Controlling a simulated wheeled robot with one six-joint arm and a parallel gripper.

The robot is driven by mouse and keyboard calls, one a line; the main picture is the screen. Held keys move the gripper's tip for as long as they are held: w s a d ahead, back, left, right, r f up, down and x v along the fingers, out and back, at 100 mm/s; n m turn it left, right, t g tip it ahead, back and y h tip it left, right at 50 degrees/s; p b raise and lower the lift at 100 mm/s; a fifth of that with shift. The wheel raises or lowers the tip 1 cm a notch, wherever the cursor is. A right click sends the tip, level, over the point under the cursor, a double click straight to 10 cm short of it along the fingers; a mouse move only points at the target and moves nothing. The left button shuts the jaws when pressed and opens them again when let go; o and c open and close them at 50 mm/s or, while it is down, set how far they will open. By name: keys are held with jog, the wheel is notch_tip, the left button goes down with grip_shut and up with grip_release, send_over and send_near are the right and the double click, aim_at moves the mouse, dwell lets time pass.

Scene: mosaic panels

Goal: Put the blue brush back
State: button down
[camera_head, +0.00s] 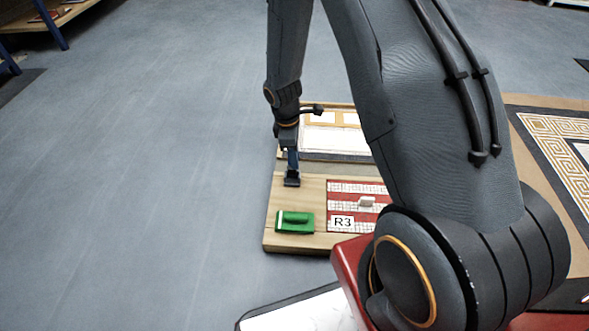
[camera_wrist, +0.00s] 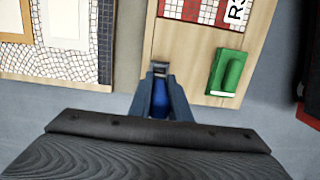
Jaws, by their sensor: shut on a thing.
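My gripper (camera_head: 291,178) is over the left edge of the wooden R3 board (camera_head: 312,241), near its back left corner. In the wrist view my gripper (camera_wrist: 160,78) is shut on the blue brush (camera_wrist: 160,104), whose blue body shows between the fingers. A dark grey end of it seems to show at the fingertips, over the bare wood. Whether the brush touches the board, I cannot tell. Much of the brush is hidden by the fingers.
A green block-shaped item (camera_head: 295,221) lies on the board's front left; it also shows in the wrist view (camera_wrist: 229,73). Another panel (camera_head: 330,140) lies behind. Floor is clear at left.

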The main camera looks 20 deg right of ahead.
notch_tip(320, 180, down, 4)
jog(key=shift+f+b, duration=0.25)
jog(key=shift+b, duration=0.95)
jog(key=shift+r, duration=0.1)
jog(key=c, duration=1.6)
grip_release()
jog(key=shift+c, duration=0.2)
jog(key=r+p, duration=0.2)
jog(key=r, duration=0.2)
jog(key=a+r+p, duration=0.1)
jog(key=r+p, duration=0.1)
jog(key=r, duration=0.2)
jog(key=r+p, duration=0.3)
jog(key=r, duration=0.1)
jog(key=shift+w+a, duration=0.15)
jog(key=shift+w, duration=0.1)
